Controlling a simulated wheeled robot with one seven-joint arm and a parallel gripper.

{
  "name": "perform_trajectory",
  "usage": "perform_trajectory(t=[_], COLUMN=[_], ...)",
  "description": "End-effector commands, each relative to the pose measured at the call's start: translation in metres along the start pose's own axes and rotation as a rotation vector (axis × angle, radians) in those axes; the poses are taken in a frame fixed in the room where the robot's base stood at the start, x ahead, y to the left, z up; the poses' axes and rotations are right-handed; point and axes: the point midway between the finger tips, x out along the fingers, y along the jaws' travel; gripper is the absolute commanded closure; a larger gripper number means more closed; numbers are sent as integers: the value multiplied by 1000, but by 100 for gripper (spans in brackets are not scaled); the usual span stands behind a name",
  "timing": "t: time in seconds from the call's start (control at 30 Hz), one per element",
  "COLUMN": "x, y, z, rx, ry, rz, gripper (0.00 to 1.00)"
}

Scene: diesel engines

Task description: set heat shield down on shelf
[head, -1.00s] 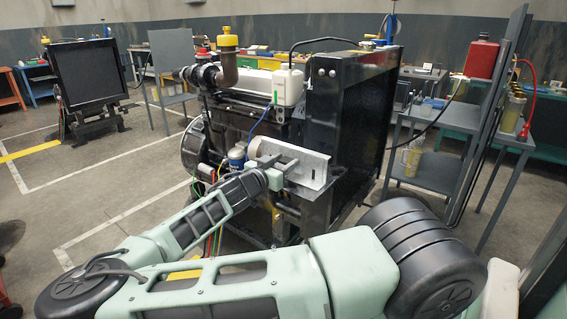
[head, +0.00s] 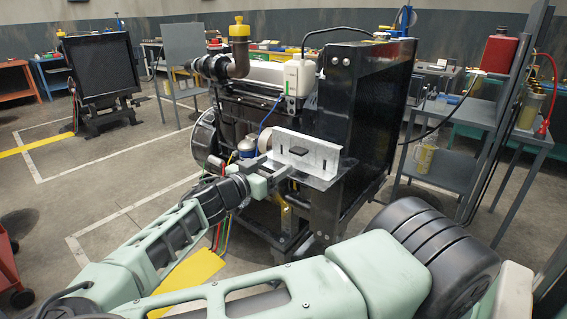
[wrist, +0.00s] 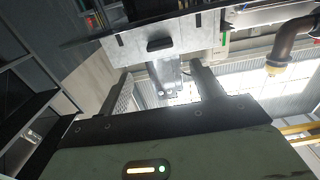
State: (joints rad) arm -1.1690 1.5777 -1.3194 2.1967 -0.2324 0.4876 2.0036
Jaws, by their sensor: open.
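The heat shield (head: 322,158), a pale grey metal plate with slots and a dark handle-like block on its face, stands upright on a dark ledge (head: 322,182) at the front of the engine. In the wrist view the heat shield (wrist: 190,35) lies just past my fingertips, with the dark block facing me. My gripper (head: 282,172) is in front of the plate, low and left of the block. In the wrist view my gripper (wrist: 163,72) has its fingers spread, with nothing clamped between them. Whether a fingertip touches the plate cannot be told.
The engine (head: 250,110) and its tall black radiator (head: 365,110) stand close behind and right of the plate. Open floor (head: 110,175) lies at left.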

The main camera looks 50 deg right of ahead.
Motion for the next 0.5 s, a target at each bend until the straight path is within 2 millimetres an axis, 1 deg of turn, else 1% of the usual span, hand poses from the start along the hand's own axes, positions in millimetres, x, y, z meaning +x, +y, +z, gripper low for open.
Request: perform_trajectory(t=[0.03,0.13,0.3,0.37,0.47,0.5], x=[-7,-16,-20,-19,-14,-13], y=[-1,-1,0,3,16,24], z=[1,0,0,4,24,37], rx=[0,0,-2,-16,-93,-147], ry=[0,1,-1,-16,-94,-147], rz=[-4,-2,2,10,50,72], gripper=[34,34,34,34,34,34])
